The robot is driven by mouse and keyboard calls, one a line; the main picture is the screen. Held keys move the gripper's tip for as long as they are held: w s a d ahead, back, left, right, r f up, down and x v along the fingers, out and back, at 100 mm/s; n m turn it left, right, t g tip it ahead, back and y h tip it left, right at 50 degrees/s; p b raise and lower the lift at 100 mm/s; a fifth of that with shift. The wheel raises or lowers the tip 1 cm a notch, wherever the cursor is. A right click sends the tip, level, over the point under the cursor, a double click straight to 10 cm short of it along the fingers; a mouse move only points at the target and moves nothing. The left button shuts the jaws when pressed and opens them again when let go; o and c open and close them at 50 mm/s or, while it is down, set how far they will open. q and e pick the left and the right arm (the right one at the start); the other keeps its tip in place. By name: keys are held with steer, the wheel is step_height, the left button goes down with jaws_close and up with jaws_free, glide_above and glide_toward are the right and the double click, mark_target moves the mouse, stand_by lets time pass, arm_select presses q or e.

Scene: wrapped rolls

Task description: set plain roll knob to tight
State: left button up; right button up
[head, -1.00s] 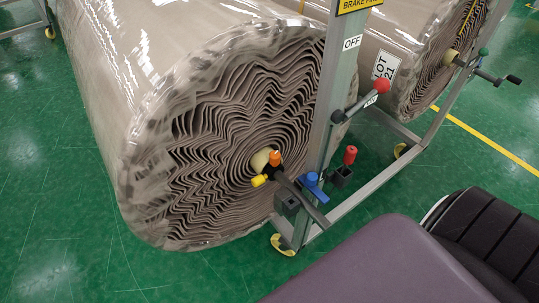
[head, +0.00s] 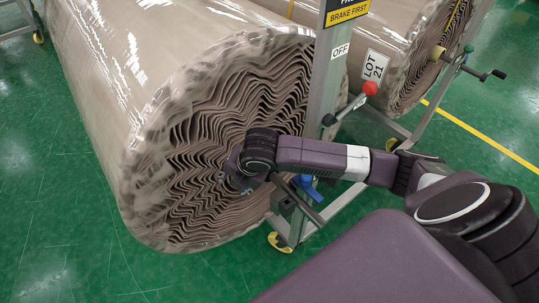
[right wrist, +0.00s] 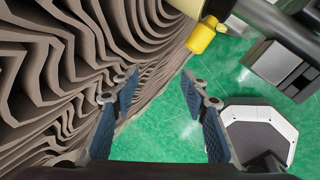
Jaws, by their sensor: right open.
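The plain roll (head: 85,60), wrapped in clear film and with no lot label in sight, stands nearest with its spiral end facing me. In the right wrist view a yellow knob (right wrist: 203,36) sits at the top, by the cream core. My right gripper (right wrist: 158,78) is open and empty beside the roll's layered end, with the yellow knob beyond its fingertips. In the head view this gripper (head: 242,177) is in front of the roll's end, and my arm hides the core, the yellow knob and the orange knob. A blue knob (head: 308,187) shows below my forearm. My left gripper is out of view.
A grey post (head: 326,90) with OFF and BRAKE FIRST labels and a red-ball lever (head: 370,89) stands right of the roll. A second roll (head: 408,70), labelled LOT 21, is behind. A dark crank bar (right wrist: 265,22) crosses the wrist view's upper right. Green floor is clear at left.

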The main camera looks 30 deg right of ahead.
steer(key=s+d+r+n+g+h, duration=0.1)
steer(key=s+d+r+n+h, duration=0.15)
steer(key=d+r+n, duration=0.75)
steer(key=w+d+f+m, duration=0.1)
steer(key=f, duration=0.1)
steer(key=w+f+m, duration=0.1)
steer(key=f, duration=0.2)
steer(key=w+d+f, duration=0.1)
steer(key=f, duration=0.2)
steer(key=shift+w+d+f+m, duration=0.2)
steer(key=shift+w+d+m, duration=0.1)
steer(key=shift+w+m, duration=0.1)
steer(key=shift+c, duration=0.6)
steer(key=shift+p, duration=0.35)
jaws_close()
